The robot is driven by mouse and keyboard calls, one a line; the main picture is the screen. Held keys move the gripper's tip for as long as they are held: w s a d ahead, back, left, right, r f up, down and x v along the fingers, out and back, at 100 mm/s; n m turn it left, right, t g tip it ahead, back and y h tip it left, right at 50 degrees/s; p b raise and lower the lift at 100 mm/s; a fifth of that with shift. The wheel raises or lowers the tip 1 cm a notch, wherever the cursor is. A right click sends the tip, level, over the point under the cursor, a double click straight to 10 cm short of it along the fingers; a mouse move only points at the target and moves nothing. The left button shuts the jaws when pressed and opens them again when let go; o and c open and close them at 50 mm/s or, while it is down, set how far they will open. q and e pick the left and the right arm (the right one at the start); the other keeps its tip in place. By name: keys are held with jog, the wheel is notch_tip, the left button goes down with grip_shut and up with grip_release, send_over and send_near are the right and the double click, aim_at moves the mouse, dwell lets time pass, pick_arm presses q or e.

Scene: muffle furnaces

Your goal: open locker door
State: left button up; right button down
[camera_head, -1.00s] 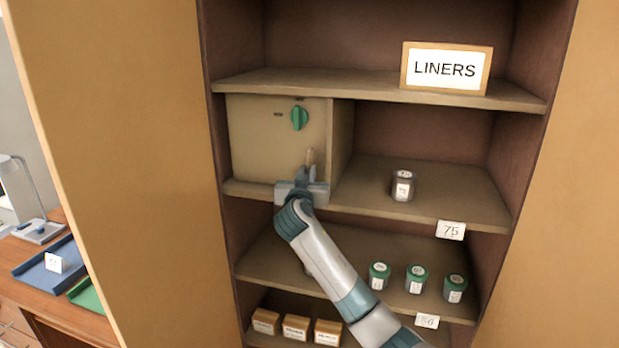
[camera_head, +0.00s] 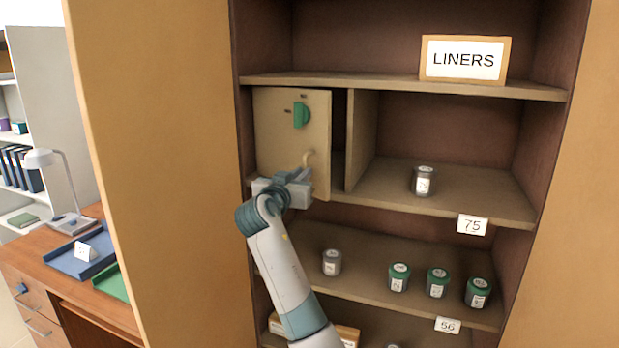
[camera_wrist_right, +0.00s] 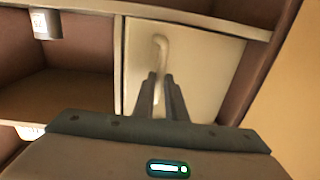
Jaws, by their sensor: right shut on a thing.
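The locker door (camera_head: 280,135) is a beige panel on the upper left of the shelf unit. It stands partly open, with a dark gap along its right edge. A green knob (camera_head: 301,115) sits near its top. My right gripper (camera_head: 304,173) is at the lower right of the door, shut on the pale door handle (camera_head: 308,158). The right wrist view shows the curved handle (camera_wrist_right: 160,45) rising from between the two fingers (camera_wrist_right: 162,88), against the door panel (camera_wrist_right: 205,60). My left gripper is not in view.
A grey-lidded jar (camera_head: 424,181) stands on the shelf right of the locker. Several green-lidded jars (camera_head: 438,282) and a grey jar (camera_head: 331,262) stand on the shelf below. A "LINERS" sign (camera_head: 464,60) is above. The large cabinet door (camera_head: 160,150) stands at the left.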

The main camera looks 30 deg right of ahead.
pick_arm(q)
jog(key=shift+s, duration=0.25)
pick_arm(e)
jog(key=shift+w+a+r, duration=0.15)
jog(key=shift+a+r, duration=0.05)
